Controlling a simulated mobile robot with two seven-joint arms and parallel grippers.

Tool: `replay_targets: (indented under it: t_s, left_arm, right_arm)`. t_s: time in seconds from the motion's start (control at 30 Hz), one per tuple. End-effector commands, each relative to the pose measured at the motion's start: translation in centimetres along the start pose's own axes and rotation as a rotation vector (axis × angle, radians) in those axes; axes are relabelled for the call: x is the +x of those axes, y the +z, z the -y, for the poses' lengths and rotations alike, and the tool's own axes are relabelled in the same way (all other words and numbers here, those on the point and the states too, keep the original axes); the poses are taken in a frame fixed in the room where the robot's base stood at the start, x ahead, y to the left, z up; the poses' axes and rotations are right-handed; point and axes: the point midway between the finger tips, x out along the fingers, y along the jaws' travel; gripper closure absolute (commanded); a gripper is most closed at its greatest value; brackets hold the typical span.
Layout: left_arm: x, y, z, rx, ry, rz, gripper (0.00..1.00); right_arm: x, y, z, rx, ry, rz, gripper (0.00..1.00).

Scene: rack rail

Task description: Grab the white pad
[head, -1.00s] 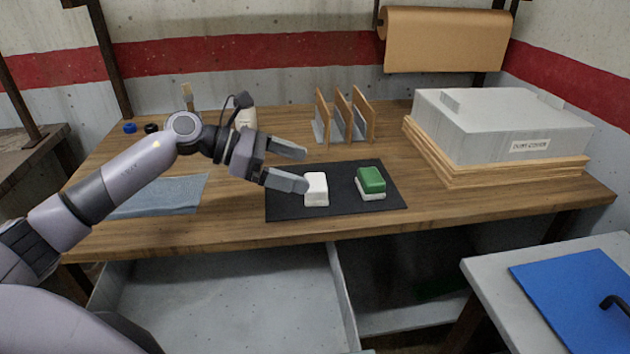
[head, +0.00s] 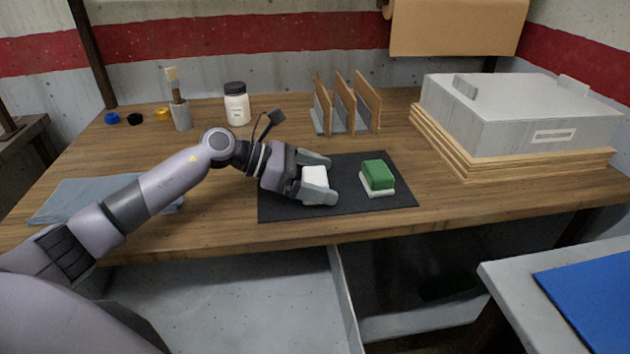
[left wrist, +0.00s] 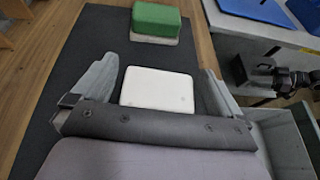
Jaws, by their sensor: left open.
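The white pad (head: 315,178) lies on the black mat (head: 283,207), near its left side. It also shows in the left wrist view (left wrist: 157,89), lying between the two fingers. My left gripper (head: 333,179) is open, with one finger on each side of the pad. In the left wrist view there is a gap between the pad and each finger. A green block on a white base (head: 378,177) sits on the mat to the right, apart from the gripper.
A grey box (head: 520,115) on stacked boards stands at the right. A wooden rack (head: 345,105), a white jar (head: 236,104) and a brush cup (head: 181,115) stand behind. A blue cloth (head: 75,199) lies at left. An open drawer (head: 230,300) is below the tabletop.

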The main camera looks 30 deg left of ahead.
Motion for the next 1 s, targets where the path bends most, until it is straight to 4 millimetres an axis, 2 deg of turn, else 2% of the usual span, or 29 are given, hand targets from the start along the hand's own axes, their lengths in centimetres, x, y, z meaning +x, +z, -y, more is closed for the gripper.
replay_targets:
  t_s: [0.1, 0.33, 0.37, 0.5, 0.83, 1.0]
  left_arm:
    - [0.9, 0.1, 0.0, 0.000, 0.000, 0.001, 0.00]
    - [1.0, 0.0, 0.0, 0.000, 0.001, 0.000, 0.00]
    - [1.0, 0.0, 0.0, 0.000, 0.001, 0.000, 0.06]
    - [1.0, 0.0, 0.0, 0.000, 0.001, -0.001, 0.52]
    - [0.9, 0.2, 0.0, 0.001, 0.001, 0.000, 0.52]
    - [0.5, 1.3, 0.0, 0.004, 0.001, 0.001, 0.52]
  right_arm:
    - [-0.1, 0.1, -0.1, -0.001, 0.002, 0.004, 0.42]
    - [-0.1, 0.2, -0.1, 0.003, 0.004, 0.003, 0.42]
    - [0.0, 0.2, 0.0, 0.005, 0.004, 0.003, 0.42]
    - [0.0, 0.1, 0.1, 0.011, 0.004, 0.002, 0.42]
    - [0.0, 0.1, 0.2, 0.012, 0.002, 0.002, 0.42]
    - [0.0, 0.1, 0.2, 0.011, 0.001, 0.002, 0.42]
